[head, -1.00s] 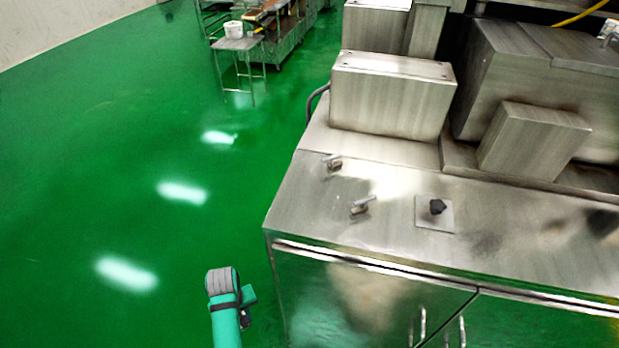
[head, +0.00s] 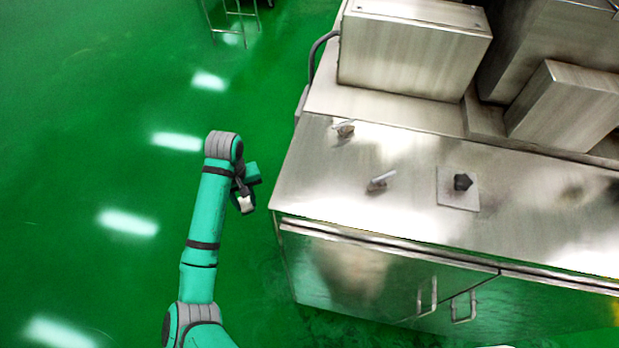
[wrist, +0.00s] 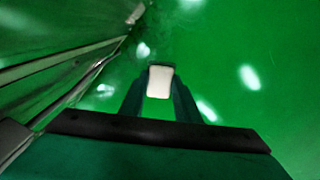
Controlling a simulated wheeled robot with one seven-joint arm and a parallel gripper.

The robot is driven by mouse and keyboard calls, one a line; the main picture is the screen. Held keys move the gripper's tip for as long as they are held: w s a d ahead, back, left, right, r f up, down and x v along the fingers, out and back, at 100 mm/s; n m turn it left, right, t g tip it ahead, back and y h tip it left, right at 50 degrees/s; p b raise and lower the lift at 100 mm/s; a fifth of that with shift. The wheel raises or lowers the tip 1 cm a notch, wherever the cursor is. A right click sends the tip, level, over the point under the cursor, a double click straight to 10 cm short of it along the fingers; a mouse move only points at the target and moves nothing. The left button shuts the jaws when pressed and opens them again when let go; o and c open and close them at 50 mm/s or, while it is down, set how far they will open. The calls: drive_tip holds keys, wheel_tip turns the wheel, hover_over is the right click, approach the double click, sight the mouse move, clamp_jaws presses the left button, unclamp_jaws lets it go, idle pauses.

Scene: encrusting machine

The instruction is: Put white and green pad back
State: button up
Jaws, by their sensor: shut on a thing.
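The white and green pad (wrist: 160,82) shows in the wrist view as a small white block between the two fingers; its green part cannot be made out against the green floor. My gripper (wrist: 159,92) is shut on it. In the head view my gripper (head: 245,204) hangs at the end of my teal arm, just left of the steel machine cabinet, with the white of the pad at its tip. It is over the green floor and appears apart from the cabinet.
The steel machine cabinet (head: 400,265) fills the right, with door handles on its front. Its top carries two metal knobs (head: 381,181), a black knob on a plate (head: 462,183) and steel housings (head: 412,50).

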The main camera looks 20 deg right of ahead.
wheel_tip(320, 180, up, 18)
drive_tip(key=w+d+m, duration=0.1)
drive_tip(key=w+d, duration=0.1)
drive_tip(key=d, duration=0.1)
drive_tip(key=s+d+r+m, duration=0.1)
drive_tip(key=s+d+r, duration=0.2)
drive_tip(key=r, duration=0.5)
drive_tip(key=s+d+r+m, duration=0.1)
drive_tip(key=s+d+r, duration=0.25)
drive_tip(key=r, duration=0.55)
drive_tip(key=s+d+r+m, duration=0.1)
drive_tip(key=s+r, duration=0.3)
drive_tip(key=s, duration=0.5)
drive_tip(key=s+d+r+m, duration=0.15)
drive_tip(key=s+r, duration=0.35)
drive_tip(key=s, duration=0.5)
drive_tip(key=s+d+r+m, duration=0.15)
drive_tip(key=s+r, duration=0.25)
drive_tip(key=s, duration=0.5)
drive_tip(key=w+f, duration=0.2)
drive_tip(key=w, duration=0.2)
drive_tip(key=w+f, duration=0.3)
drive_tip(key=w, duration=0.1)
drive_tip(key=w+f, duration=0.3)
drive_tip(key=w, duration=0.1)
drive_tip(key=shift+d, duration=0.1)
drive_tip(key=shift+w+f, duration=0.45)
drive_tip(key=shift+f, duration=0.2)
drive_tip(key=shift+w+f, duration=0.2)
drive_tip(key=shift+f, duration=1.5)
